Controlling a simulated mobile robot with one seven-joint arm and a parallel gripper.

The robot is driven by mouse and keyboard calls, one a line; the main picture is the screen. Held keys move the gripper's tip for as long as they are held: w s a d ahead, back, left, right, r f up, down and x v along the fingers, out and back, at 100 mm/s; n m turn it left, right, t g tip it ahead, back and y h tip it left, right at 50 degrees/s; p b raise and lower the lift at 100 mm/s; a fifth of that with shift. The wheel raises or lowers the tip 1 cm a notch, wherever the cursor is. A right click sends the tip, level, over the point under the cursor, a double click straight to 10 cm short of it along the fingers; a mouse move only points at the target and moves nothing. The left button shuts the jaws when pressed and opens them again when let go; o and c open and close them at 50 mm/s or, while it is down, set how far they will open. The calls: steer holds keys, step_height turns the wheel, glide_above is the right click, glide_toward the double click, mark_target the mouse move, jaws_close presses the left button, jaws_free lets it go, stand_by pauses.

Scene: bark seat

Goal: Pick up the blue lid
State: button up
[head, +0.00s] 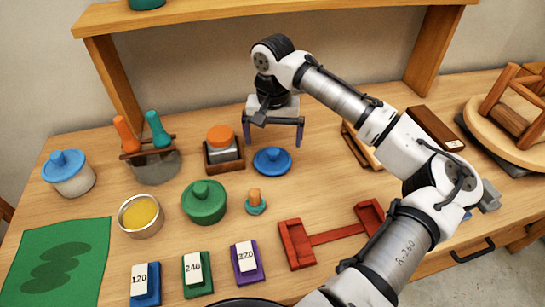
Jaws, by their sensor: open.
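A blue lid (272,161) with a round knob lies flat on the wooden table near the middle. My gripper (272,141) is open, with its two fingers spread wide and pointing down. It appears just behind and above the lid, with nothing between its fingers. I cannot tell its exact height over the table. A white jar (74,182) at the left has another blue lid (65,163) on it.
An orange-topped jar (221,140) in a wooden holder stands close left of my gripper. A green lidded pot (204,202) and a small orange-knobbed piece (255,202) are in front. A red frame (330,235) lies front right. A wooden shelf (270,20) spans the back.

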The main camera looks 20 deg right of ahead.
mark_target(273, 150)
steer(key=shift+w+f+p, duration=0.15)
steer(key=shift+f+p, duration=0.35)
steer(key=shift+f, duration=1.15)
steer(key=shift+w+f+p, duration=0.1)
steer(key=shift+f+p, duration=0.35)
steer(key=shift+f, duration=1.2)
steer(key=c, duration=0.7)
